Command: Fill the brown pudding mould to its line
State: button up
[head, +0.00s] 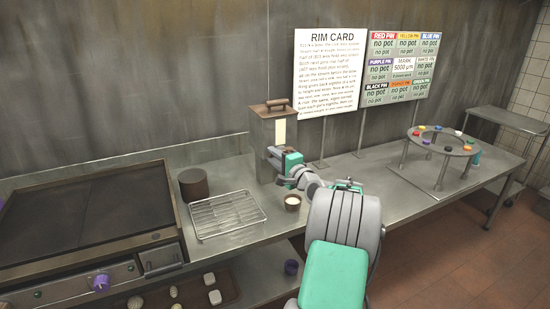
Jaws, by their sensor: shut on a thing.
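My gripper (275,157) is at the dispenser's lower front, above and behind the cup. It is shut on a small part there, which the fingers hide. I see no stream falling into the cup.
A wire rack (227,214) and a dark round pot (193,184) stand left, beside the griddle (90,222). A rim card (328,70) and pin board (402,68) stand behind. A round stand (440,145) with coloured pieces is right.

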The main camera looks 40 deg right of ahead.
grip_shut()
jog(key=shift+s+a+b, duration=0.1)
jog(key=shift+s+b, duration=0.25)
jog(key=shift+s, duration=1.25)
jog(key=shift+w, duration=0.4)
